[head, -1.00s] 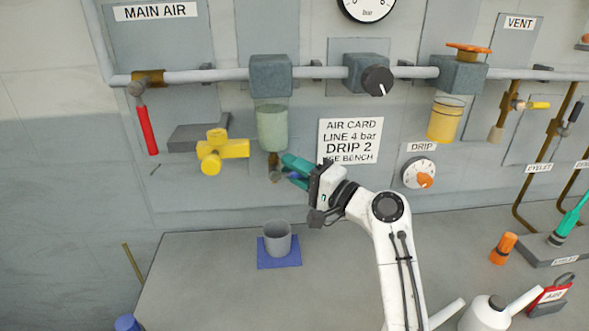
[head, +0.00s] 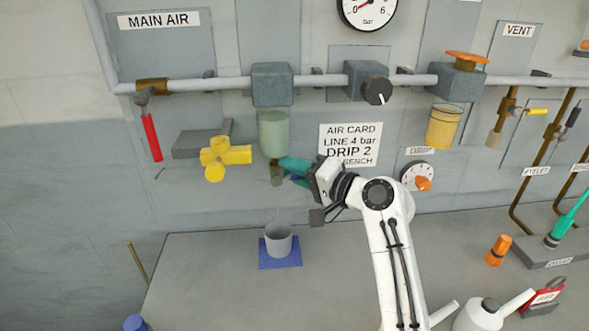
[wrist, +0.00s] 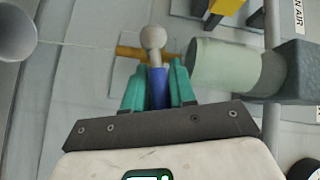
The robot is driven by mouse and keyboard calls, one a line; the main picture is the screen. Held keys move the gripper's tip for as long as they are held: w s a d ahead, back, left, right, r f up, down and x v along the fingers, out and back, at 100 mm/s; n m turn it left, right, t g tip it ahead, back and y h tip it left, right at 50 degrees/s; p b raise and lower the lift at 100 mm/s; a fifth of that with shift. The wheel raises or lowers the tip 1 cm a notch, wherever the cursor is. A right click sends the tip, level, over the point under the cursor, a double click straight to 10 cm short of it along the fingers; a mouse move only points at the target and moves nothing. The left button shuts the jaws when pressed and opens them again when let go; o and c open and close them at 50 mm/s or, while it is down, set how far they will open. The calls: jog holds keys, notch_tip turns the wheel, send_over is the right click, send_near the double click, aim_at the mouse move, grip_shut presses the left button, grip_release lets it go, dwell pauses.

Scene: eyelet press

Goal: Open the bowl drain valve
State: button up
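The bowl drain valve is a small brass fitting (head: 277,174) under the pale green filter bowl (head: 274,133). In the wrist view the brass valve (wrist: 130,52) lies past my fingertips, beside the bowl (wrist: 222,66). A blue lever (wrist: 158,88) with a pale round piece at its far end lies in front of the valve. My gripper (wrist: 157,82) has its teal fingers on both sides of the blue lever, close against it. In the head view my gripper (head: 288,172) hides most of the lever. A thin stream runs from the valve to the grey cup (head: 279,243).
The cup stands on a blue mat (head: 266,264) on the bench. A card (head: 350,134) and a drip dial (head: 412,173) are to the right.

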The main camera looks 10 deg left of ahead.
jog(key=shift+o, duration=1.4)
jog(key=shift+r, duration=0.1)
jog(key=shift+r, duration=0.1)
